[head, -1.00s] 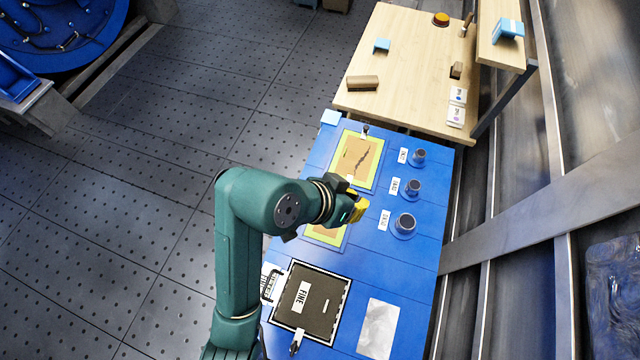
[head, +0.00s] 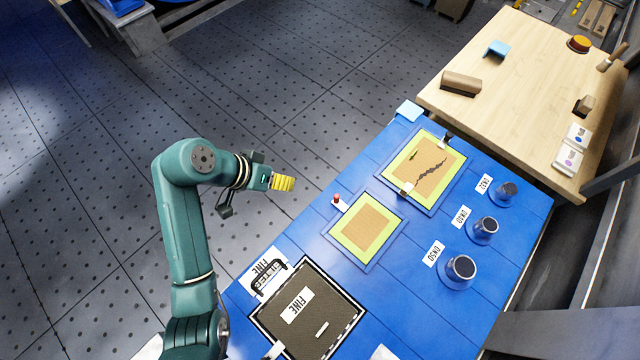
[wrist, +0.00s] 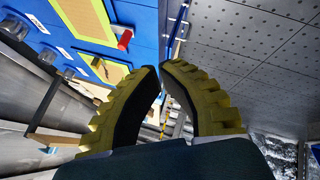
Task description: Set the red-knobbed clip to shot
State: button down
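The red-knobbed clip (head: 337,201) is a small white piece with a red knob at the upper left corner of the small yellow-bordered panel (head: 336,232). Its red knob (wrist: 124,40) shows above and left of my fingers in the wrist view. Whether the clip is set is too small to tell. My gripper (head: 292,184), with yellow ribbed fingers, is to the left of the clip, apart from it. In the wrist view, the fingertips (wrist: 160,69) are very close together with nothing seen held; whether they touch is unclear.
A larger yellow-bordered panel (head: 398,161) with clips lies up and right. Several dark round knobs (head: 461,268) stand along the blue bench's right side. A dark FINE panel (head: 337,313) is at the near end. A wooden table (head: 520,70) adjoins behind. Open floor lies left.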

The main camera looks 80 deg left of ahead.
aim_at(336, 200)
jog(key=w+f+b, duration=0.1)
jog(key=w+f, duration=0.1)
jog(key=w, duration=0.1)
jog(key=w+f+b, duration=0.1)
jog(key=w+f, duration=0.2)
jog(key=w+f+b, duration=0.1)
jog(key=w+f, duration=0.2)
jog(key=shift+d+b, duration=0.3)
jog(key=shift+b, duration=0.1)
jog(key=shift+w+d, duration=0.1)
jog(key=shift+w, duration=0.15)
jog(key=shift+w+d+r+p, duration=0.15)
jog(key=shift+d+p, duration=0.1)
jog(key=shift+p, duration=0.1)
jog(key=shift+w+d+r+p, duration=0.15)
jog(key=shift+w+d+p, duration=0.5)
jog(key=shift+d+p, duration=0.35)
jog(key=shift+w+d+f, duration=0.15)
jog(key=shift+d+f, duration=0.05)
jog(key=shift+d, duration=0.05)
jog(key=shift+a+f, duration=0.1)
jog(key=shift+a, duration=0.05)
